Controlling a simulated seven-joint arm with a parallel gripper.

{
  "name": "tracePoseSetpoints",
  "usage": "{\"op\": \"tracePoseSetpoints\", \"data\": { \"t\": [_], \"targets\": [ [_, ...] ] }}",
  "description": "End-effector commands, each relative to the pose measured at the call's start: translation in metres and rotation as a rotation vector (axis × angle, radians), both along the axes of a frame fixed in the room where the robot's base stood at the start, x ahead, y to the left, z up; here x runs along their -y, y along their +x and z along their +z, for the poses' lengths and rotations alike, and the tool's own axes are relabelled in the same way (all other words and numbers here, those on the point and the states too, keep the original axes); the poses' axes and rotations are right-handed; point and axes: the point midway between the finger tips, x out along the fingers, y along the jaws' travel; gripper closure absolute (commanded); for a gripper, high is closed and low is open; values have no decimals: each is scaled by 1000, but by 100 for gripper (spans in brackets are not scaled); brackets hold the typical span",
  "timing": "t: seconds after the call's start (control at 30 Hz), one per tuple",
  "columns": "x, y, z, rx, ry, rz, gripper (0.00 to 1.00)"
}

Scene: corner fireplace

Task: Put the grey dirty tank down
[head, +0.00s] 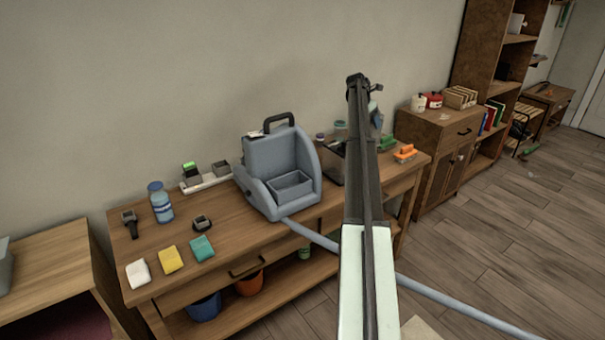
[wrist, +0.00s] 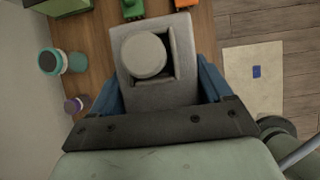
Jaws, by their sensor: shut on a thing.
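The grey tank (wrist: 182,45), a box shape with a round pale cap (wrist: 143,55), is between the two blue fingers of my gripper (wrist: 157,84) in the wrist view. My gripper is shut on it, above the right part of the wooden workbench (head: 240,228). In the head view my own arm hides most of the gripper and tank. I cannot tell how high the tank is above the bench top. A blue-grey cleaning machine (head: 272,160) with an open box-shaped recess in front stands on the bench, left of my arm.
Yellow (head: 171,260), white and teal sponges and a blue bottle (head: 160,203) are at the bench's left. An orange brush (head: 405,153) and a green brush (head: 387,142) lie at the right end. A grey hose (head: 455,303) runs across the front. A teal-lidded jar (wrist: 52,62) is near the wall.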

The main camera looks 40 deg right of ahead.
Motion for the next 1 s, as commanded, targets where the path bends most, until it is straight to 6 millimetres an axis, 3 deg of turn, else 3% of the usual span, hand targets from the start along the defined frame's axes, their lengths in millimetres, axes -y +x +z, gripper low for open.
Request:
{"op": "tracePoseSetpoints", "data": {
  "t": [0.43,1.0],
  "targets": [
    [1,-1,-56,-1,-1,0,100],
    [1,0,-100,0,-2,-1,100]
  ]
}}
